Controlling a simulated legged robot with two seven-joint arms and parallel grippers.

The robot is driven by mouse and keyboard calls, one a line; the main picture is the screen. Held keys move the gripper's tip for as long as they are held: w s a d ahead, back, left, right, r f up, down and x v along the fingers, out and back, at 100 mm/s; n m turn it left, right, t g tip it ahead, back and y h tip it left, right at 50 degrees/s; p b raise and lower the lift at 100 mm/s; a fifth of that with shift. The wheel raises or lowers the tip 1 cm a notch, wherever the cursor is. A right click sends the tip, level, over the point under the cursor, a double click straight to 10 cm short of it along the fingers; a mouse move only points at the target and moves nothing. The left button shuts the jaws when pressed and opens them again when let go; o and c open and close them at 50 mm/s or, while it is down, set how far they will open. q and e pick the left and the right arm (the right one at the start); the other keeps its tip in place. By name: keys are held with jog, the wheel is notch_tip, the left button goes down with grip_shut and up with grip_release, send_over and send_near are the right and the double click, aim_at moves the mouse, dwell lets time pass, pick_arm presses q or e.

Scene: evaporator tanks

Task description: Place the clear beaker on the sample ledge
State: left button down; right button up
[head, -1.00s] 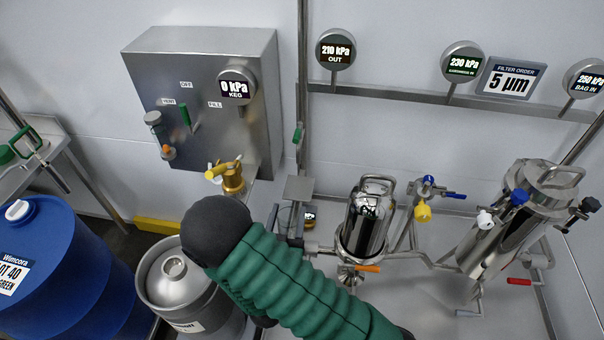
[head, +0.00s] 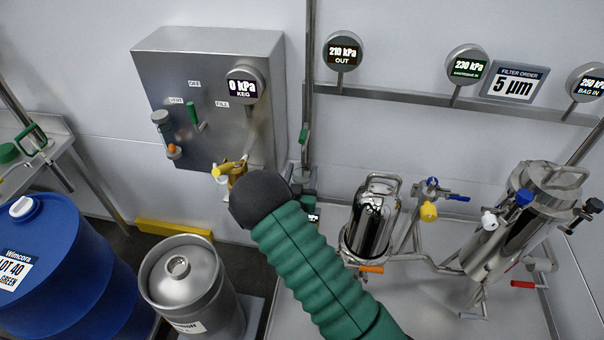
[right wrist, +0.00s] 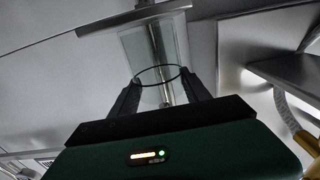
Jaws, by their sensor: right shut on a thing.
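The clear beaker shows in the right wrist view as a dark thin rim (right wrist: 158,74) with see-through walls, between the two black fingers of my right gripper (right wrist: 163,92). The gripper is shut on it. In the head view my green right arm with its black wrist reaches to the middle, and the wrist hides the gripper and beaker. A small grey plate behind the wrist, partly covered, may be the sample ledge (head: 301,176); I cannot tell for sure. My left gripper is not in view.
A brass valve with a yellow handle (head: 222,170) is close left of my wrist. A steel keg (head: 180,283) and blue drum (head: 48,265) stand at left. A steel filter housing (head: 373,222) stands right of the arm. A grey control box (head: 200,105) hangs behind.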

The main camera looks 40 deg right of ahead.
jog(key=shift+f, duration=0.1)
jog(key=o, duration=1.4)
jog(key=shift+d+f, duration=0.1)
jog(key=shift+d, duration=0.15)
jog(key=shift+a, duration=0.1)
